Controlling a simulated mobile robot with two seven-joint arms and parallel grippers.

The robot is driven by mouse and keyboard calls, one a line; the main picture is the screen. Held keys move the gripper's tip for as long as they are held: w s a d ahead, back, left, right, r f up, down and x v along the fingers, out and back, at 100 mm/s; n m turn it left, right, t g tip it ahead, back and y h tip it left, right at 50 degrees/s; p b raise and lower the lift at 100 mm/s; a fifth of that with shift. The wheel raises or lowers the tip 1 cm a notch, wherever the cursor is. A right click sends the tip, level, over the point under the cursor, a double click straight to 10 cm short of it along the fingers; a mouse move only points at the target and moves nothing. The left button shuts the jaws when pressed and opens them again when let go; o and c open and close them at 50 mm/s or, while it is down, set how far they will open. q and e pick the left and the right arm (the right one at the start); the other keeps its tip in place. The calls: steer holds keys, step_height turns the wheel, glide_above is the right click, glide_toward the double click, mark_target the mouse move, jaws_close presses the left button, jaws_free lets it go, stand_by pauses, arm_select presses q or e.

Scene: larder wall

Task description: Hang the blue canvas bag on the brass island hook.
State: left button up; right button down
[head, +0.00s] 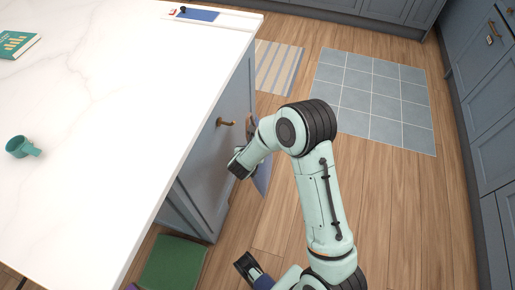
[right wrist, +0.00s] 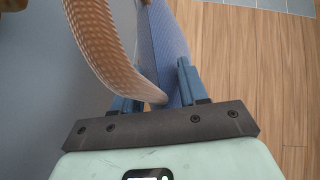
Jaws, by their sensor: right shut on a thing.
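The brass hook (head: 228,122) sticks out from the blue-grey end panel of the island. The blue canvas bag (head: 262,178) is beside that panel, just right of and below the hook, partly hidden by my arm. Its tan woven strap (right wrist: 98,45) curves down between my right fingers in the right wrist view, with blue cloth (right wrist: 168,50) behind. My right gripper (right wrist: 155,95) is shut on the bag by this strap. The strap looks apart from the hook in the head view. My left gripper (head: 247,266) is low at the bottom; its jaws are unclear.
The white island top (head: 110,110) carries a green mug (head: 22,147), a teal book (head: 16,44) and a blue item (head: 198,14). A green cushion or stool (head: 172,262) stands by the island. A striped rug (head: 278,67) and tiled patch (head: 372,98) lie on the open wood floor.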

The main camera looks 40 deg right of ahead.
steer(key=w+a+f, duration=0.2)
steer(key=w+a, duration=0.1)
steer(key=w, duration=0.3)
steer(key=shift+f, duration=0.35)
stand_by(0.8)
steer(key=shift+w, duration=0.1)
steer(key=shift+f, duration=0.15)
stand_by(0.5)
